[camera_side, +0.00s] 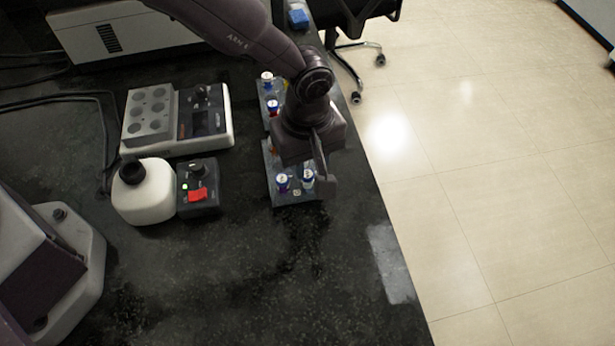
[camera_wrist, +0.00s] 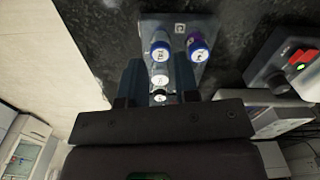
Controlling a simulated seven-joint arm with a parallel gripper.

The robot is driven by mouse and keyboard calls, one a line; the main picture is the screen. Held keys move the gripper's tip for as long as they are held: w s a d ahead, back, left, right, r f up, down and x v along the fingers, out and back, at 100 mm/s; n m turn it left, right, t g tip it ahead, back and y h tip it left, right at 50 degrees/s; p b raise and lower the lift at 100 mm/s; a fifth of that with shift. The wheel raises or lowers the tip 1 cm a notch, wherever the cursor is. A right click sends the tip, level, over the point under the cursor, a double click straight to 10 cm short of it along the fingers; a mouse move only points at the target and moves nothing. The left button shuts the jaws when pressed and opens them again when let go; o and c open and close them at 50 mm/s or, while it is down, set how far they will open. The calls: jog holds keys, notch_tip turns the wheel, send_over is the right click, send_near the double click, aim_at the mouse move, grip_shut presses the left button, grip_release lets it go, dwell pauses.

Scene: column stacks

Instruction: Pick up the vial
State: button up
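Several capped vials stand in clear racks on the dark bench. In the side view, a vial with a blue-and-white cap (camera_side: 282,183) and a paler vial (camera_side: 308,178) stand in the near rack (camera_side: 288,199). My gripper (camera_side: 320,172) is over this rack and hides part of it. In the wrist view, two blue-capped vials (camera_wrist: 160,52) (camera_wrist: 197,48) show beyond my fingers, and two white-capped vials (camera_wrist: 160,78) (camera_wrist: 159,97) lie in line between them. My gripper (camera_wrist: 160,68) has its fingers apart. I cannot tell whether they touch a vial.
A second rack (camera_side: 266,87) with vials stands behind. To the left are a heating block (camera_side: 150,112), a white round-topped device (camera_side: 145,195) and a control box with a red switch (camera_side: 198,196). The bench edge is close on the right. The front bench is clear.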

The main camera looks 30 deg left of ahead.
aim_at(307, 173)
notch_tip(307, 173, down, 4)
jog(key=shift+r, duration=0.2)
jog(key=shift+c, duration=0.2)
grip_shut()
jog(key=shift+r, duration=0.1)
